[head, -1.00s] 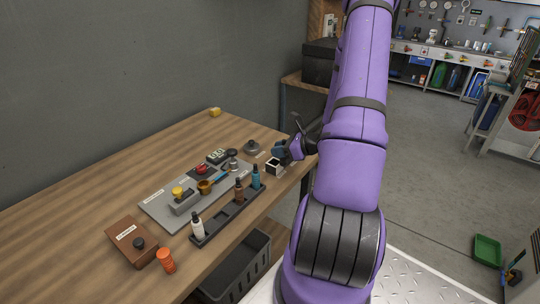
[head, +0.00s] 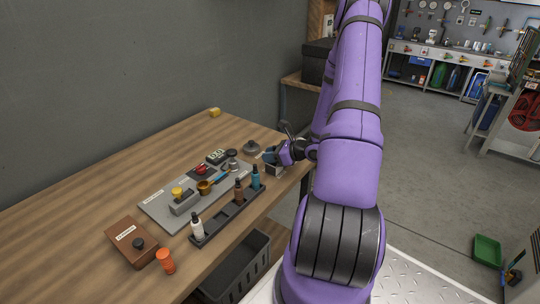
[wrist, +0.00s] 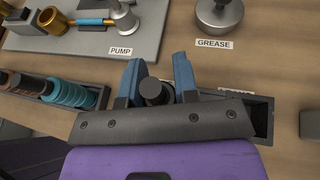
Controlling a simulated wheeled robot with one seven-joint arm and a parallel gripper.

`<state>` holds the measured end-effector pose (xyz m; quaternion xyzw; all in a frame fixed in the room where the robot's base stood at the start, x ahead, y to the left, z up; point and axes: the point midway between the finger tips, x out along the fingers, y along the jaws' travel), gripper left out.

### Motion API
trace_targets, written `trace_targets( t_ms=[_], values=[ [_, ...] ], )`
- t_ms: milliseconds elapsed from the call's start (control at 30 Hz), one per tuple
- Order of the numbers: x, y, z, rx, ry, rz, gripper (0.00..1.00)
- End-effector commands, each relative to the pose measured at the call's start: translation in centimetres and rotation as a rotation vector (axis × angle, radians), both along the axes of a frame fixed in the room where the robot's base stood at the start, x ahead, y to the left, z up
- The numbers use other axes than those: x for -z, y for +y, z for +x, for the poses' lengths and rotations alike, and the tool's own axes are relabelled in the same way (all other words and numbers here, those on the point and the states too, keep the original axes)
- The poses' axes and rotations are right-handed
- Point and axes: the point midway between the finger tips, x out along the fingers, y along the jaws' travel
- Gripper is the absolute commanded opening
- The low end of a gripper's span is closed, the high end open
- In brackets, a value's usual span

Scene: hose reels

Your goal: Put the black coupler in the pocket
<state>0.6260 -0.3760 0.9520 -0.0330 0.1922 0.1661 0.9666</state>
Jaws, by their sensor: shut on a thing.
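My gripper (wrist: 158,72) has blue fingers closed around a black coupler (wrist: 153,91), whose round dark top shows between them in the wrist view. The dark open pocket (wrist: 263,119) is a box on the table, seen behind and to the right of my gripper; the gripper body hides much of it. In the head view my gripper (head: 270,158) is low over the pocket (head: 277,172) near the table's right edge, and the coupler cannot be made out there. I cannot tell whether the coupler's lower end is inside the pocket.
A grey board (head: 155,208) holds a pump and other parts. A black tray (head: 232,226) with several bottles lies along the front edge. A round grease tin (wrist: 218,12) stands beyond my gripper. A brown box (head: 130,240) and orange cylinder (head: 166,261) are at the near end.

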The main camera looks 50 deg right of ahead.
Motion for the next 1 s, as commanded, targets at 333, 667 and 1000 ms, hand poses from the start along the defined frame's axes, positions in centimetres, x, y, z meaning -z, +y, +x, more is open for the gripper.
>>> trace_targets(
  t_ms=[333, 667, 1000],
  values=[
    [0.2, 0.0, 0.0, 0.0, 0.0, 0.0, 0.54],
    [-0.5, -0.4, -1.0, 0.001, 0.0, -0.003, 0.54],
    [-3.0, -2.5, -6.7, 0.004, -0.001, -0.001, 0.54]
  ],
)
